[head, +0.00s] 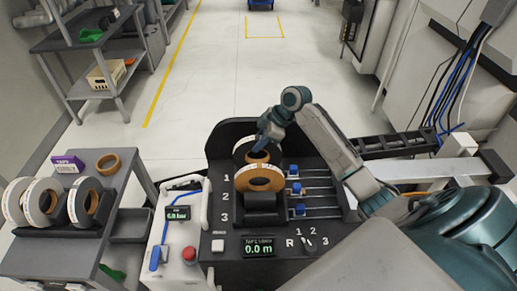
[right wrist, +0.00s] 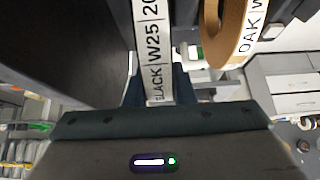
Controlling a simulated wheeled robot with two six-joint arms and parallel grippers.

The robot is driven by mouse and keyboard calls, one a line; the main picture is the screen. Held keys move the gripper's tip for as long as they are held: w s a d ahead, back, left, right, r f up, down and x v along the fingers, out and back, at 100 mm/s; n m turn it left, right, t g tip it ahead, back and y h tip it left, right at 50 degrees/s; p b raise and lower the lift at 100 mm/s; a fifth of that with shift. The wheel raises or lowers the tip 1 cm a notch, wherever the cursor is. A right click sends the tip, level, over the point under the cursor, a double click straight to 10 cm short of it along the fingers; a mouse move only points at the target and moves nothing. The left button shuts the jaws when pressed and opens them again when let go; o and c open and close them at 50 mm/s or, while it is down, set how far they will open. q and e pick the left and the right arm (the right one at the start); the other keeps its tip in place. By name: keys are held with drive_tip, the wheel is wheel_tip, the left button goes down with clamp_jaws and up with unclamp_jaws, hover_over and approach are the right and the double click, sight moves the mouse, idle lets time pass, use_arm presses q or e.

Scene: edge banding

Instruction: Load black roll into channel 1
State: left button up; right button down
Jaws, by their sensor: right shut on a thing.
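The black roll (right wrist: 150,45) shows in the right wrist view as a white label band reading "BLACK W25". My right gripper (right wrist: 153,92) is shut on it, with a finger on each side. In the head view the black roll (head: 240,150) is upright at the back of the machine's bay, around the row marked 1, partly hidden by my right gripper (head: 261,146). I cannot tell whether it is fully seated in channel 1 (head: 227,177). My left gripper is not in view.
An oak roll (head: 259,178) stands just in front, around the row marked 2; it also shows in the right wrist view (right wrist: 234,38). Blue-knobbed sliders (head: 295,189) lie right of the bay. Several more rolls (head: 43,202) stand on the left cart.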

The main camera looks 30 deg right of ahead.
sight(259, 162)
wheel_tip(259, 162, down, 3)
drive_tip(key=shift+f+p, duration=0.1)
drive_tip(key=shift+p, duration=0.4)
drive_tip(key=shift+f, duration=0.15)
drive_tip(key=shift+f, duration=0.2)
drive_tip(key=c, duration=1.2)
unclamp_jaws()
drive_tip(key=shift+c, duration=0.2)
drive_tip(key=shift+r, duration=0.25)
drive_tip(key=p+v, duration=0.8)
drive_tip(key=v, duration=0.2)
drive_tip(key=shift+s+r, duration=0.1)
drive_tip(key=shift+r, duration=0.2)
drive_tip(key=shift+s+d+r+p, duration=0.25)
drive_tip(key=shift+d+r+p, duration=0.2)
drive_tip(key=shift+r+p, duration=0.15)
